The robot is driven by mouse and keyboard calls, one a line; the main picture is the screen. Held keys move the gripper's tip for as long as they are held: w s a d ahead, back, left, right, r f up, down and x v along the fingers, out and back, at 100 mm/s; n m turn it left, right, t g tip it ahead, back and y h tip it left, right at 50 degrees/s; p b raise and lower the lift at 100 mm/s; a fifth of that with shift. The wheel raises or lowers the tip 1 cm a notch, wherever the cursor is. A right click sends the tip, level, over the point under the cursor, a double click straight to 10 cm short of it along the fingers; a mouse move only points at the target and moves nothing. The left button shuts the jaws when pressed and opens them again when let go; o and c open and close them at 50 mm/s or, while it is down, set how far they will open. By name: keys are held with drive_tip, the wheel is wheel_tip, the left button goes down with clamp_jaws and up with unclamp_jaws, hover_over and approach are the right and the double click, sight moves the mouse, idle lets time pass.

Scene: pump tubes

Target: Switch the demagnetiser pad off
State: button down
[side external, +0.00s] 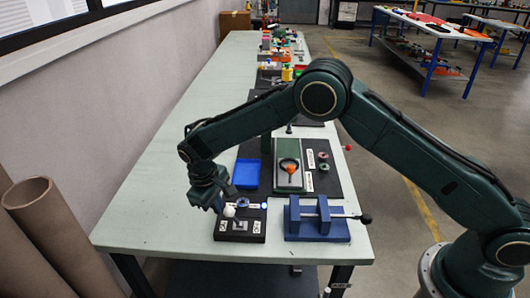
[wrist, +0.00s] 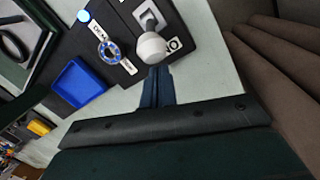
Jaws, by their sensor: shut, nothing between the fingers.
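A black box (side external: 238,236) with white labels sits at the near end of the bench, probably the demagnetiser pad. It carries a white ball knob (side external: 229,210), a blue ring and a grey square plate (side external: 240,225). In the wrist view the box (wrist: 128,72) shows the white knob (wrist: 151,48) beside the grey plate and the blue ring (wrist: 109,52). My gripper (side external: 217,208) is shut and empty, just left of the knob. In the wrist view its fingertips (wrist: 157,70) end close at the knob; contact cannot be told.
A blue vise (side external: 316,222) with a long handle stands right of the box. A blue tray (side external: 246,173) and a green stand with an orange part (side external: 289,172) lie behind on a dark mat. The bench strip left of the box is clear.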

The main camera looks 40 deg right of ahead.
drive_tip(key=shift+s+d+r, duration=0.1)
drive_tip(key=shift+s, duration=0.2)
drive_tip(key=shift+s+d+r+t+y, duration=0.35)
drive_tip(key=shift+t+y, duration=0.15)
idle(0.9)
drive_tip(key=shift+s+d+r+t+y, duration=0.3)
drive_tip(key=shift+s+d+t+y, duration=0.15)
drive_tip(key=shift+t+y, duration=0.15)
drive_tip(key=shift+s+d+r+m+t+y, duration=0.15)
drive_tip(key=shift+s+d+t+y, duration=0.45)
drive_tip(key=shift+t+y, duration=0.2)
drive_tip(key=shift+s+d+r+m+t+y, duration=0.1)
drive_tip(key=shift+s+d+m+t+y, duration=0.05)
drive_tip(key=shift+s+d+t+y, duration=0.55)
drive_tip(key=shift+s+d, duration=0.45)
drive_tip(key=shift+d, duration=0.05)
drive_tip(key=shift+s+d+f, duration=0.1)
drive_tip(key=shift+s+f, duration=0.05)
drive_tip(key=shift+s+d+f, duration=0.1)
drive_tip(key=shift+s+f, duration=0.05)
